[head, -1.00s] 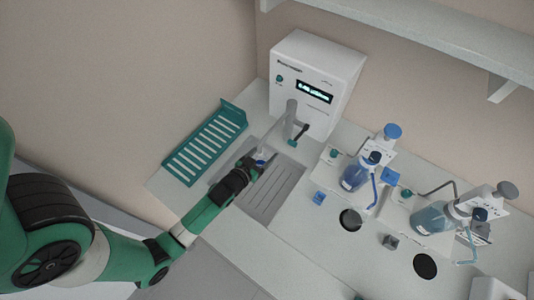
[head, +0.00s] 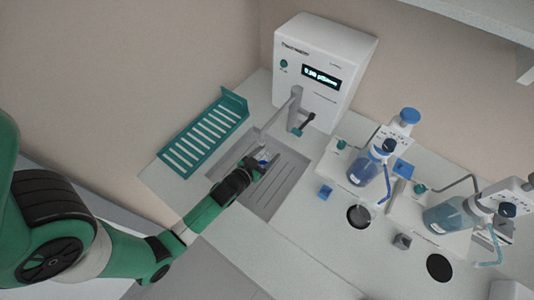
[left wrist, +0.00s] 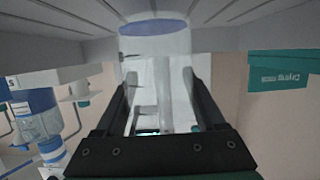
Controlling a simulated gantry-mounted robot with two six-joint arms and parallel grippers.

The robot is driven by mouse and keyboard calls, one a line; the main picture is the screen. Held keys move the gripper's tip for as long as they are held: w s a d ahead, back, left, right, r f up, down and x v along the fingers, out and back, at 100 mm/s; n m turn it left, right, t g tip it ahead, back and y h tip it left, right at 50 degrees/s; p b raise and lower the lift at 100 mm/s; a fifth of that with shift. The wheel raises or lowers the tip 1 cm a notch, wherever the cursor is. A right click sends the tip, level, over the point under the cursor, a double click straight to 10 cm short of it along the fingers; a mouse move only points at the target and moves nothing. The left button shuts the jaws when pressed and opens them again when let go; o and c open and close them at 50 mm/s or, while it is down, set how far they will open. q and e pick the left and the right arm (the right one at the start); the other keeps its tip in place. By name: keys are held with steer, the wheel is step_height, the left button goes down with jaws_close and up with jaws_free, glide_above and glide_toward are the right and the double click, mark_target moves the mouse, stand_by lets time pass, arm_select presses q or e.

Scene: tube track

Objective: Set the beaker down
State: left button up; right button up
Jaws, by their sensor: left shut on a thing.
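My left gripper (head: 258,168) is over the recessed grey drain tray (head: 276,190) in front of the white dispenser. It is shut on the clear beaker (head: 262,157), of which only a small bluish-white part shows in the head view. In the left wrist view the beaker (left wrist: 153,50) is between the two fingers (left wrist: 155,105), with a blue disc at one end and dark marks on its side. The head view does not clearly show whether its base touches the tray. My right gripper is not in view.
The white dispenser (head: 335,55) stands behind the tray, with its grey spout (head: 296,103) overhead. A green slotted rack (head: 206,138) is to the left.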

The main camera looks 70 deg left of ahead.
arm_select(q)
steer(key=shift+f+b, duration=0.6)
steer(key=shift+f, duration=0.05)
steer(key=o, duration=1.3)
steer(key=shift+r, duration=0.1)
step_height(320, 180, up, 4)
steer(key=shift+f+p, duration=0.25)
steer(key=shift+p, duration=0.75)
steer(key=s+d+r, duration=0.4)
steer(key=d, duration=0.1)
steer(key=s+d+r, duration=0.5)
steer(key=shift+s+d+r+b, duration=0.2)
steer(key=shift+r+b, duration=0.05)
steer(key=shift+b, duration=0.05)
